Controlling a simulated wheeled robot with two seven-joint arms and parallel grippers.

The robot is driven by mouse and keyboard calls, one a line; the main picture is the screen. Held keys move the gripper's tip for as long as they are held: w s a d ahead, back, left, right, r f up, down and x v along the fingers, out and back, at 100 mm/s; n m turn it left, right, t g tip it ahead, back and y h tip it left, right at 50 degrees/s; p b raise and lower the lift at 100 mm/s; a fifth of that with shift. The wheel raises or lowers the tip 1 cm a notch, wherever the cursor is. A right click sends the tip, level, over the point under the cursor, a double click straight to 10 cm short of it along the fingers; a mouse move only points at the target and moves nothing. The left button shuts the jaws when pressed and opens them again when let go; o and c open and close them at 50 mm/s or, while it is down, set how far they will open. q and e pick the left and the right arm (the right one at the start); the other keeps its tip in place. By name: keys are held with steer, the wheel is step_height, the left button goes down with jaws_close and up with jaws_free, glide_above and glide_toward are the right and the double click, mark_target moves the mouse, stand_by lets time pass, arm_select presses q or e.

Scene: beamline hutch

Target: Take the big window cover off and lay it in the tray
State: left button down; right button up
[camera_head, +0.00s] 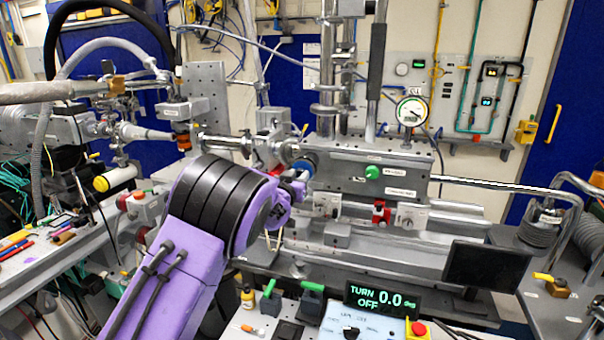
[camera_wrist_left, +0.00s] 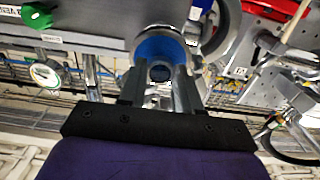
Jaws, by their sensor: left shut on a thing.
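The big window cover looks like a round blue cap (camera_head: 309,160) at the left end of the grey instrument body in the head view. My left gripper (camera_wrist_left: 160,80) is shut on the cap, with one dark finger at each side. In the head view my purple arm comes in from the lower left and mostly hides the left gripper (camera_head: 296,184). Whether the cap still touches its seat, I cannot tell. I cannot make out the tray. My right gripper is not in view.
A bench (camera_head: 40,275) with pens and small tools is at the left. In front are a control box (camera_head: 362,325) with a red button, a "TURN 0.0 deg OFF" display (camera_head: 382,301) and green-knobbed parts. A dark screen (camera_head: 487,266) stands at the right. A pressure gauge (camera_head: 411,111) is behind.

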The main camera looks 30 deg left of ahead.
arm_select(q)
steer(key=shift+s, duration=0.25)
steer(key=shift+s+d, duration=0.15)
steer(key=shift+s, duration=0.15)
steer(key=shift+s+d, duration=0.1)
steer(key=shift+s, duration=0.35)
stand_by(0.4)
steer(key=shift+v, duration=2.45)
steer(key=shift+f, duration=0.1)
